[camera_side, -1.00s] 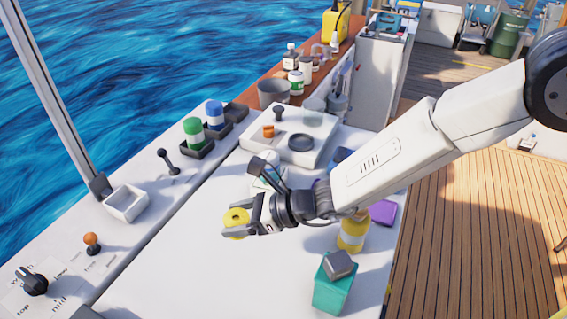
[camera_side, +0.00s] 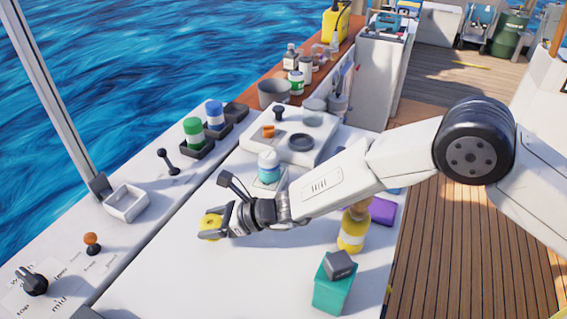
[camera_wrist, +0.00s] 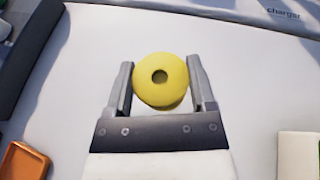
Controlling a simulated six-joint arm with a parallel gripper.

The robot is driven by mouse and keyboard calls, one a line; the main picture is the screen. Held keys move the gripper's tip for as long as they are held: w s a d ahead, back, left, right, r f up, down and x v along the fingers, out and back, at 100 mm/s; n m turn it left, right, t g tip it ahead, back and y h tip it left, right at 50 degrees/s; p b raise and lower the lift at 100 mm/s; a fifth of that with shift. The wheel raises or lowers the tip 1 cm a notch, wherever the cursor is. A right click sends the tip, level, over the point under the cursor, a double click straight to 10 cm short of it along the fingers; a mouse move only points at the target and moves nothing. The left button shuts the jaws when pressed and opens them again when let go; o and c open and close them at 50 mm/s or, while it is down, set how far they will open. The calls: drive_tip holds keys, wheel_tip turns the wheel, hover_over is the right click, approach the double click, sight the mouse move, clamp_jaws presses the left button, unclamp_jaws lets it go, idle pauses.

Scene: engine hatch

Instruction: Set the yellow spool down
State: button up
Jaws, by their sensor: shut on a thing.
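The yellow spool (camera_side: 211,222) is round with a hole in its middle. It is between the fingers of my gripper (camera_side: 214,227), low over the white bench top (camera_side: 190,275). In the wrist view the yellow spool (camera_wrist: 160,80) sits between the two grey fingertips of my gripper (camera_wrist: 160,85), its hole facing the camera. My gripper is shut on it. I cannot tell whether the spool's underside touches the bench.
A yellow bottle (camera_side: 351,234) and a teal box (camera_side: 333,290) with a grey block on top stand to the right. A blue-and-white jar (camera_side: 268,166) stands behind my gripper. An open white tray (camera_side: 126,203) is at the left. The bench front is clear.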

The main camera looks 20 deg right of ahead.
drive_tip(key=shift+w+a+f, duration=0.15)
drive_tip(key=shift+w+f, duration=0.05)
drive_tip(key=shift+f, duration=1.6)
drive_tip(key=shift+f, duration=0.15)
drive_tip(key=o, duration=1.2)
drive_tip(key=shift+v, duration=3.8)
